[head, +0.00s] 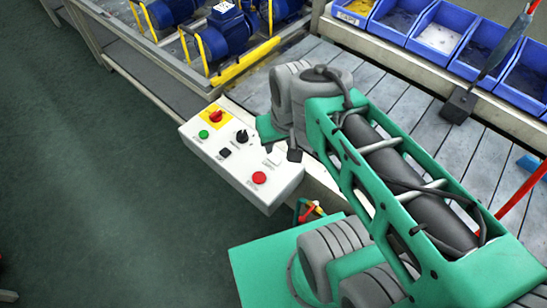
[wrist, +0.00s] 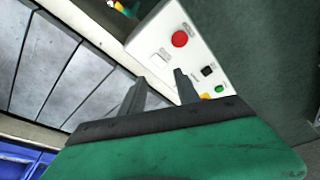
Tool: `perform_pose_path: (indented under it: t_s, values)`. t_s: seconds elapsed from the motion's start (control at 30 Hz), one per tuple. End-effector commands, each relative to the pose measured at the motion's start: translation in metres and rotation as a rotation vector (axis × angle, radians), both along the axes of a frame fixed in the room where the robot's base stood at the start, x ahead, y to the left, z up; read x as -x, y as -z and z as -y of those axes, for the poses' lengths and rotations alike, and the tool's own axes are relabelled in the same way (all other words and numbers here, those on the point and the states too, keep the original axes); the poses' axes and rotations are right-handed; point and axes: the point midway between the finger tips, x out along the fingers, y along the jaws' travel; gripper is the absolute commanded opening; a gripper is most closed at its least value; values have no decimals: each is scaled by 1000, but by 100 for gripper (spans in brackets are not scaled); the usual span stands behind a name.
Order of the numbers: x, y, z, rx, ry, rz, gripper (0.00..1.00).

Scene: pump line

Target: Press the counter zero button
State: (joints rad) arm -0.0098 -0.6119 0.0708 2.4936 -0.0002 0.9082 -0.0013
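A white control box (head: 238,185) stands at the edge of the slatted bench. It carries a red round button (head: 259,178), a white square button (head: 274,160), a black square button (head: 224,153), a green button (head: 204,134), a black rotary knob (head: 242,136) and a red switch on a yellow plate (head: 215,116). The labels are too small to read, so I cannot tell which is counter zero. In the wrist view my gripper (wrist: 160,80) is open and empty, its fingers apart over the box near the white button (wrist: 161,57). The fingers partly hide the panel; contact does not show.
Blue bins (head: 440,36) line the back of the slatted bench (head: 400,95). Blue pumps (head: 225,38) with yellow handles stand in a rack at the upper left. A dark tool (head: 458,104) stands on the bench.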

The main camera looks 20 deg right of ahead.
Motion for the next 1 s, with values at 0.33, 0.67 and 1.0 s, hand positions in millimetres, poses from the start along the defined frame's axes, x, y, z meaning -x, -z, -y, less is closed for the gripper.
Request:
perform_pose_path:
  t_s: [0.33, 0.67, 1.0]
  values:
    - [0, 0, 0, 0, 0, 0, 9]
    - [0, 0, 0, 0, 0, 0, 0]
    - [0, 0, 0, 0, 0, 0, 0]
